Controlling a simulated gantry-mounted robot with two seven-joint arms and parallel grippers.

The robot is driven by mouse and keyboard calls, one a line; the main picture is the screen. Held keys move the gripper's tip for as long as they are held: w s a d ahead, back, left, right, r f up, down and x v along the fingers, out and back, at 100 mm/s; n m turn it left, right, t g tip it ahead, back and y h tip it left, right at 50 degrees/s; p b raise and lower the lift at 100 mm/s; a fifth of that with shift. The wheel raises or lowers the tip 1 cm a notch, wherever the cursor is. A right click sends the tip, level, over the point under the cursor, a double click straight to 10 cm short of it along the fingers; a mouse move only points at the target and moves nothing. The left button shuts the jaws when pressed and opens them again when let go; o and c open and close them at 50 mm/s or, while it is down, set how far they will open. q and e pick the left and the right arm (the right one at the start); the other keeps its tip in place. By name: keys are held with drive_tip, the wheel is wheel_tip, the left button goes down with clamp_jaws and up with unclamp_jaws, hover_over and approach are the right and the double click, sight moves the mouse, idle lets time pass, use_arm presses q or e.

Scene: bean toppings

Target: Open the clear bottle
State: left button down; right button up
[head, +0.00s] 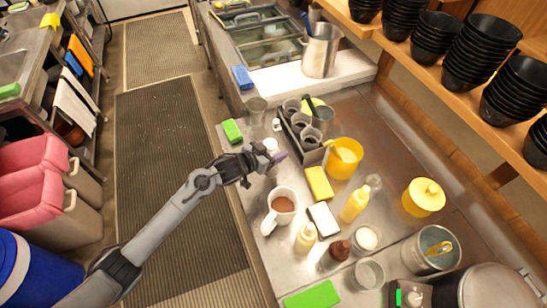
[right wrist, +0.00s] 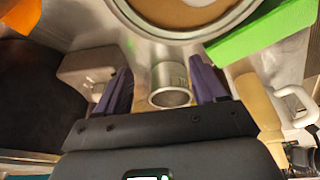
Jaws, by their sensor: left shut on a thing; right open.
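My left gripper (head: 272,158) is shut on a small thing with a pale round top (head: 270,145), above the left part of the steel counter. The fingers hide most of this thing, so I cannot tell if it is the clear bottle. A see-through bottle-like thing (head: 374,184) stands behind the yellow bottle (head: 354,204); its cap is not clear. My right gripper (right wrist: 163,84) shows only in the right wrist view. Its purple fingers are open, and a small metal cup (right wrist: 170,84) shows between them, not visibly gripped.
A white mug (head: 282,204) with brown contents stands below the left gripper. A dark rack of metal cups (head: 300,128), a yellow pot (head: 344,157) and a yellow block (head: 319,184) crowd the right side. The wrist view shows a round pan (right wrist: 185,14) and a green block (right wrist: 262,32).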

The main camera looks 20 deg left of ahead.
use_arm(q)
drive_tip(key=shift+f, duration=1.85)
drive_tip(key=shift+f, duration=0.15)
drive_tip(key=shift+c, duration=0.9)
unclamp_jaws()
